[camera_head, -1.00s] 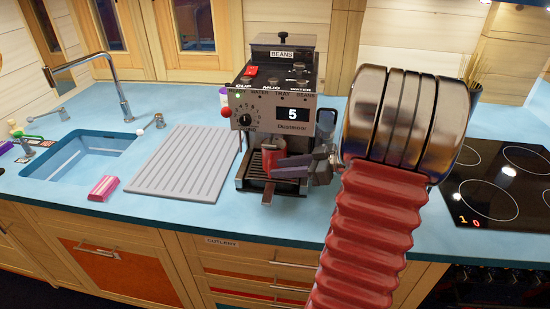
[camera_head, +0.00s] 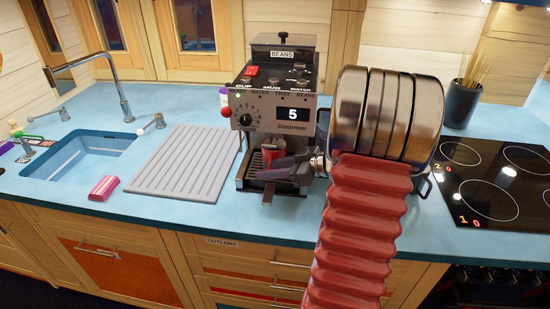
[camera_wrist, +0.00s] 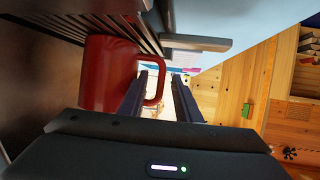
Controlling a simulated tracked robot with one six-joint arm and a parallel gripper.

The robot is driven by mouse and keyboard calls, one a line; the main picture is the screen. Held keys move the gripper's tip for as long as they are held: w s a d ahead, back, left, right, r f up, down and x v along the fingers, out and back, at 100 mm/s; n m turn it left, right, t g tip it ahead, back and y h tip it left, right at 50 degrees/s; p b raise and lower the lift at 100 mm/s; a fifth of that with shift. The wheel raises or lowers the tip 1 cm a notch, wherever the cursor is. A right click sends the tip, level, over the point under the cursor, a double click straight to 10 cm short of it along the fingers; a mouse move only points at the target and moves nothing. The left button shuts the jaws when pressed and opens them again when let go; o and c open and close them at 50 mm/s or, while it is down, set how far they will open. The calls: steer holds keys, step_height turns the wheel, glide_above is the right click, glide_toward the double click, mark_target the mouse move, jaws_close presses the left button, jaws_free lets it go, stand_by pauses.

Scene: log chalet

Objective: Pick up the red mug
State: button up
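The red mug (camera_head: 273,149) stands in the bay of the coffee machine (camera_head: 276,118), on its drip tray. In the wrist view the mug (camera_wrist: 105,75) is at the left, upright, with its handle toward my fingers. My gripper (camera_wrist: 166,70) is open. Its left finger overlaps the handle loop, and the handle's outer bar shows in the gap between the fingers. I cannot tell whether a finger touches the handle.
A ribbed grey drainboard (camera_head: 183,160) and the sink (camera_head: 78,157) are to the left. The hob (camera_head: 492,185) is to the right. The counter in front of the machine is narrow.

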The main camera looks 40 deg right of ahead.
steer(key=shift+c, duration=0.2)
jaws_close()
stand_by(0.3)
stand_by(1.1)
